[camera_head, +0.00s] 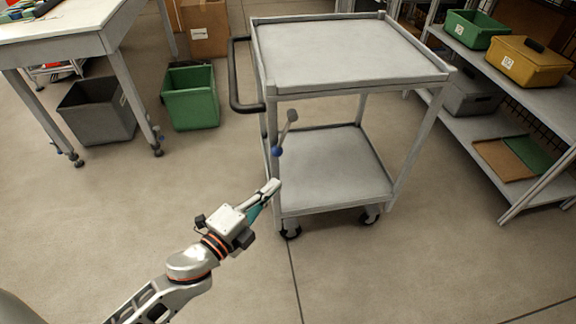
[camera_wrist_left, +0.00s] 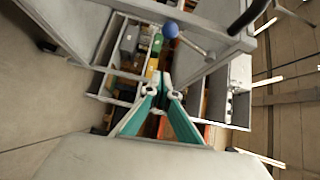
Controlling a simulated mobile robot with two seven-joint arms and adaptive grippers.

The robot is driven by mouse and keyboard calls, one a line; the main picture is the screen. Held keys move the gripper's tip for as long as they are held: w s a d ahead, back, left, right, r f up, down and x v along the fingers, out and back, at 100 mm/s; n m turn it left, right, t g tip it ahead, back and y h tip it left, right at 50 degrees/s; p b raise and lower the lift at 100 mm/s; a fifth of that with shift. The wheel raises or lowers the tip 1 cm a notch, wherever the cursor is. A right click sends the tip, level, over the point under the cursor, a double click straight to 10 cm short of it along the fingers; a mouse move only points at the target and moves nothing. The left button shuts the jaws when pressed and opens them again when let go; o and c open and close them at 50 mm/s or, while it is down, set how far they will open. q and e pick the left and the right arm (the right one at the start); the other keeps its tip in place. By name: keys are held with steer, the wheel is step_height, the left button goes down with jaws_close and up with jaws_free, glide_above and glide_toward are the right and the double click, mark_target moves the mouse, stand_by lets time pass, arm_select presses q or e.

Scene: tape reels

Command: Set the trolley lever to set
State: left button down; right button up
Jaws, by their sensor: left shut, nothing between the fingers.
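The grey two-shelf trolley (camera_head: 340,55) stands in the middle of the head view. Its lever (camera_head: 286,132) is on the near left post, with a blue knob (camera_head: 277,151) at the lower end and the rod slanting up to the right. In the left wrist view the blue knob (camera_wrist_left: 170,29) and the lever's rod (camera_wrist_left: 192,44) show above the fingertips. My left gripper (camera_head: 274,187) is shut and empty, just below the knob and apart from it. Its closed fingertips also show in the left wrist view (camera_wrist_left: 163,90). My right gripper is not in view.
The trolley's black push handle (camera_head: 233,80) sticks out on its left. A workbench (camera_head: 60,35) with a grey bin (camera_head: 97,112) and a green bin (camera_head: 190,97) is at left. A shelf (camera_head: 480,75) with boxes stands at right. The floor in front is clear.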

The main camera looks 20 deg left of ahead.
mark_target(283, 137)
arm_select(q)
steer(key=shift+w+r+m, duration=0.1)
steer(key=shift+w+m, duration=0.25)
steer(key=shift+m, duration=0.05)
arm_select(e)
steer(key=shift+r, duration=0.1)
arm_select(q)
steer(key=shift+d, duration=0.1)
steer(key=w+a+b, duration=0.1)
steer(key=w, duration=0.8)
steer(key=shift+a+b, duration=0.35)
steer(key=shift+a, duration=0.05)
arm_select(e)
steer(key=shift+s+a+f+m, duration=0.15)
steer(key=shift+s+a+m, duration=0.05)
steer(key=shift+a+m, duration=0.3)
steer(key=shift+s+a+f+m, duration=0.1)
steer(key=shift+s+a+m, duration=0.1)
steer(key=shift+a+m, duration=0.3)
arm_select(q)
steer(key=shift+w, duration=0.1)
